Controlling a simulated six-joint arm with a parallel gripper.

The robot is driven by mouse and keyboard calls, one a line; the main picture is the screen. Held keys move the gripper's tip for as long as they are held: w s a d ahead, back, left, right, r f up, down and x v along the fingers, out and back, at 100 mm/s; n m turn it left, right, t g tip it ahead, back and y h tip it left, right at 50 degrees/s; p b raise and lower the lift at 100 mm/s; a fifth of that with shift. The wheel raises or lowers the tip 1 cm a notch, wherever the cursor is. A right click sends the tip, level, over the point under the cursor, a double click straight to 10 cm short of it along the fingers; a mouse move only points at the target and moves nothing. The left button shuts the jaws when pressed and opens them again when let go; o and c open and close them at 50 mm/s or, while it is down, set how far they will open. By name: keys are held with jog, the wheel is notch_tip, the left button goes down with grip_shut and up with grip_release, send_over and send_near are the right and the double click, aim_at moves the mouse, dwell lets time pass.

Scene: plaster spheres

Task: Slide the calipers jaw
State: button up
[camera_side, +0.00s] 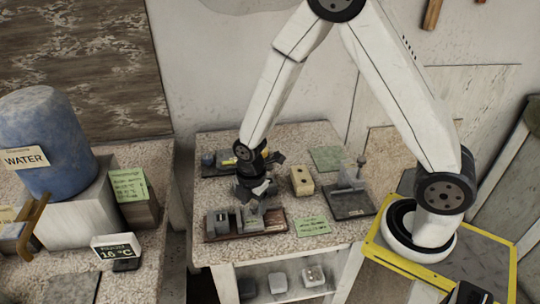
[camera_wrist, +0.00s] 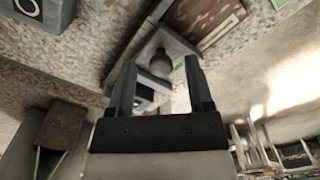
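A grey caliper-like device (camera_side: 218,222) with upright blocks sits on a brown base (camera_side: 278,217) near the front of the speckled table. My gripper (camera_side: 258,192) points down just above the device's right part and hides some of it. In the wrist view my gripper's two dark fingers (camera_wrist: 160,70) stand apart. A grey block (camera_wrist: 149,84) and a dull rounded piece (camera_wrist: 160,60) show between and beyond the fingers. I cannot tell which piece is the sliding jaw, or whether a finger touches it.
A tan block with holes (camera_side: 302,181) stands right of my gripper. A dark plate with an upright stand (camera_side: 350,200) is farther right. Green notes (camera_side: 312,226) lie on the table. A dark tray (camera_side: 222,165) with small items is behind.

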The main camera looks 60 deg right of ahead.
aim_at(254, 205)
jog(key=shift+r, duration=0.15)
jog(key=shift+r, duration=3.8)
jog(key=s+d+r+m+t, duration=0.2)
jog(key=s+m, duration=0.5)
jog(key=m, duration=1.1)
jog(key=shift+s+d+r+t, duration=0.15)
jog(key=shift+d+r+t, duration=0.15)
jog(key=shift+d+r, duration=0.7)
